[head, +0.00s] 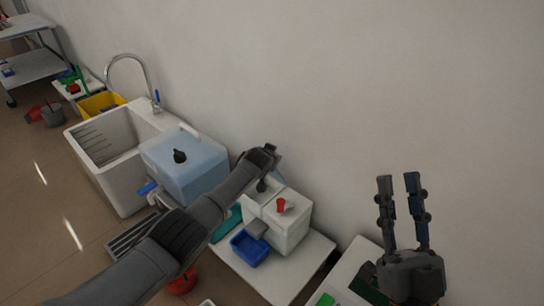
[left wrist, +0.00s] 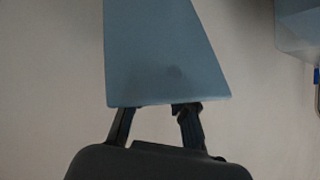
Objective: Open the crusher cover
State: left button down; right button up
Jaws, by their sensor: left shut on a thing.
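The crusher appears to be the white box (head: 290,232) with a red knob (head: 281,206) on top and a blue tray (head: 249,249) at its front. My left arm reaches over to its back, and the arm hides the left fingers in the head view. In the left wrist view my left gripper (left wrist: 157,108) is shut on the lower edge of a flat blue-grey panel (left wrist: 165,55), which seems to be the cover. How far the cover is raised cannot be told. My right gripper (head: 398,180) is open and empty, pointing up at the right.
A light blue tank (head: 188,166) with a blue tap stands left of the crusher, close to my left arm. A white sink (head: 105,150) is beyond it. The bare wall (head: 350,90) rises behind. A white bench (head: 300,276) bears the crusher.

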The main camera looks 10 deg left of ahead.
pick_arm(q)
jog(key=c, duration=1.1)
grip_release()
jog(key=shift+d+r, duration=0.35)
jog(key=shift+d, duration=0.3)
jog(key=shift+c, duration=0.2)
jog(key=shift+a+f, duration=0.15)
jog(key=shift+a, duration=0.15)
jog(key=shift+v, duration=0.9)
jog(key=d+v, duration=0.1)
jog(key=v, duration=0.9)
jog(key=shift+a, duration=0.4)
